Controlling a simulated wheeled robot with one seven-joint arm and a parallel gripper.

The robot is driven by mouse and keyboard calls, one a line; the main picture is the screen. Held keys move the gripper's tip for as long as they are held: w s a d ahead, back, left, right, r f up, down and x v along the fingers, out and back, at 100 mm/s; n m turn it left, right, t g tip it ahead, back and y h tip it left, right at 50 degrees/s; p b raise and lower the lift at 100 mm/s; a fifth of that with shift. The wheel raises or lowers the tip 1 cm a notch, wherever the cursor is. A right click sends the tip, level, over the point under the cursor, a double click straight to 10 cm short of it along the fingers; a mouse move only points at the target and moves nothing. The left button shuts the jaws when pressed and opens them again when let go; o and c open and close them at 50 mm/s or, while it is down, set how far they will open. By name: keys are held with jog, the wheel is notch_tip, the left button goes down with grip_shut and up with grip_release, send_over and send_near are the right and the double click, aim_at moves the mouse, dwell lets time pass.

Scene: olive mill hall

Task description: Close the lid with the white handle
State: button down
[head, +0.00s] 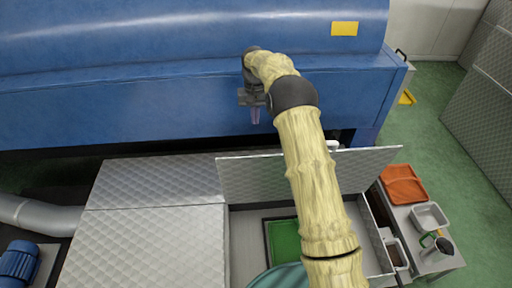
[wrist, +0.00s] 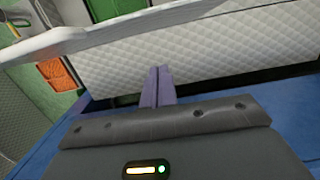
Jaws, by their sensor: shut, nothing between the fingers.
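The quilted metal lid (head: 255,178) stands raised at the far side of an open bin, partly hidden behind my arm. Its white handle (head: 333,145) shows just over the lid's top edge, right of my arm. My gripper (head: 255,116) is shut and empty, in front of the blue machine and beyond the lid, left of the handle. Its purple fingertips (wrist: 158,72) point toward the lid and appear apart from lid and handle.
A blue machine (head: 150,110) fills the back, close behind my gripper. At right, a side table holds an orange tray (head: 403,184), a white tray (head: 430,216) and a jug (head: 440,246).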

jog(key=s+f+p, duration=0.5)
jog(key=f+p, duration=0.1)
jog(key=f, duration=0.4)
jog(key=shift+f, duration=0.15)
jog(key=shift+a+f, duration=0.1)
dwell(0.4)
